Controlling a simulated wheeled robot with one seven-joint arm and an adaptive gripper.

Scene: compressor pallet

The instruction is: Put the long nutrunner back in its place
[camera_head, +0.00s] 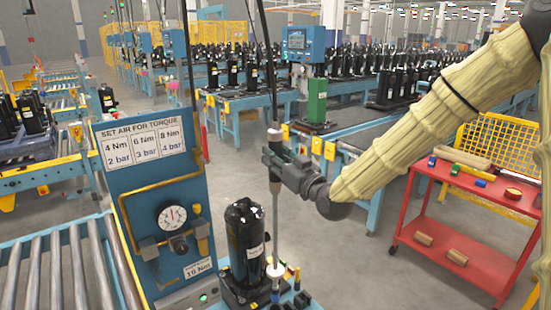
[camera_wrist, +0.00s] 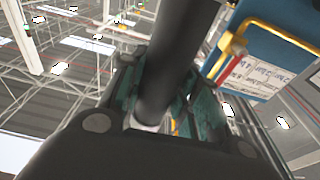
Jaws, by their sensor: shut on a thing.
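The long nutrunner (camera_head: 275,210) is a slim grey upright shaft with a dark cable or hose running up from its top. My gripper (camera_head: 274,160) is shut around its upper part, beside the blue torque panel. In the wrist view a dark cylinder (camera_wrist: 180,50) passes between the teal finger pads of my gripper (camera_wrist: 160,110). The tool's lower end is close to a white round piece (camera_head: 276,270) beside the black compressor (camera_head: 245,240); I cannot tell whether they touch.
The blue torque panel (camera_head: 110,190) with a gauge (camera_head: 172,217) and yellow pipe stands left of the tool. A roller conveyor (camera_head: 60,270) is at lower left. A red cart (camera_head: 470,195) with small parts stands right. A blue screen unit (camera_head: 303,42) is behind.

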